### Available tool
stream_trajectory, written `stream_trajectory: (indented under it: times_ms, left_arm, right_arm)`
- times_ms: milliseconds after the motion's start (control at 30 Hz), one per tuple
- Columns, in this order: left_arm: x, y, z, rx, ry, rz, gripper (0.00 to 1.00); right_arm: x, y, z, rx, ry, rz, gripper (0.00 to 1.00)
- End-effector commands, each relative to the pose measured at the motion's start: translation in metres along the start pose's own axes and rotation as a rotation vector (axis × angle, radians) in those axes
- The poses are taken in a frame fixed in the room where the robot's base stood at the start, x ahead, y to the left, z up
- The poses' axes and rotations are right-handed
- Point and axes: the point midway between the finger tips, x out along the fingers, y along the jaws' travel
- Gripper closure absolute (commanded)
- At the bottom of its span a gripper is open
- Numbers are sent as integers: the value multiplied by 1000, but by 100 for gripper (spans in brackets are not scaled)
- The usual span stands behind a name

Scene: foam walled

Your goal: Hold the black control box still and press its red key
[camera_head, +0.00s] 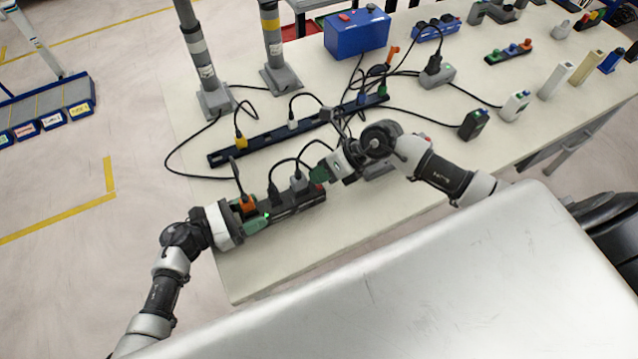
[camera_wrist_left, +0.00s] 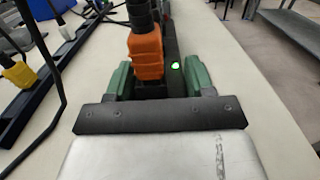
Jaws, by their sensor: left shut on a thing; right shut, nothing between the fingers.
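The black control box (camera_head: 290,212) is a long strip near the table's left front edge, with orange, black and grey plugs in its top. Its red key (camera_head: 320,187) is at its right end. My left gripper (camera_head: 250,216) is shut on the box's left end, around the orange plug's place. In the left wrist view its green fingers (camera_wrist_left: 160,80) stand on both sides of the box, beside the orange plug (camera_wrist_left: 146,52) and a lit green light (camera_wrist_left: 175,65). My right gripper (camera_head: 321,173) is shut and empty, its green tips just above or beside the red key; contact cannot be told.
A longer dark power strip (camera_head: 270,137) lies behind the box, with cables looping between. Two grey posts (camera_head: 212,95) stand at the back left. A blue box (camera_head: 357,36) is at the back. A small black box with a green key (camera_head: 474,124) stands right. The front table strip is clear.

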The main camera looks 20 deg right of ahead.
Motion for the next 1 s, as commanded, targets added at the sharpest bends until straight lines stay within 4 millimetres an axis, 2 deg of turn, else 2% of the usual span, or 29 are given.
stream_trajectory:
  times_ms: [1000]
  left_arm:
    - [0,0,0,-1,0,0,77]
  right_arm:
    - [6,-4,-4,1,0,0,100]
